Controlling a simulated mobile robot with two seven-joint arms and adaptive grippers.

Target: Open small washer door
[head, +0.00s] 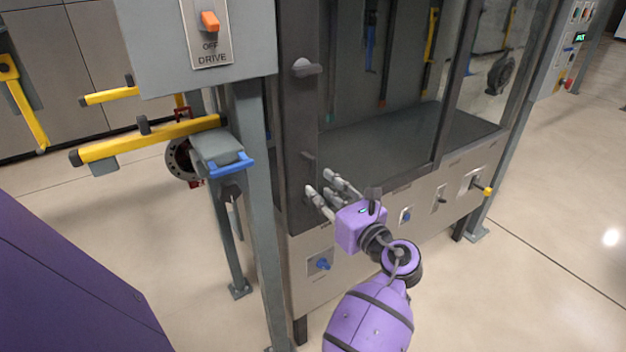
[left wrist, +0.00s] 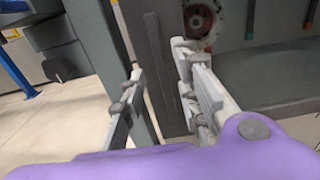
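The washer is a cabinet with a dark frame and clear panes. My left gripper (head: 325,192) is open and empty, in front of the panel's lower end, below the catch. In the left wrist view its fingers (left wrist: 160,100) are spread apart, with a dark upright bar (left wrist: 158,65) visible beyond the gap. I cannot tell whether they touch the panel. My right gripper is not in view.
A grey post (head: 255,190) and a drive switch box (head: 205,45) stand close left of the panel. Yellow bars (head: 150,140) and a blue-edged bracket (head: 222,158) stick out there. Blue knobs (head: 322,264) line the lower front. The floor (head: 530,270) at right is clear.

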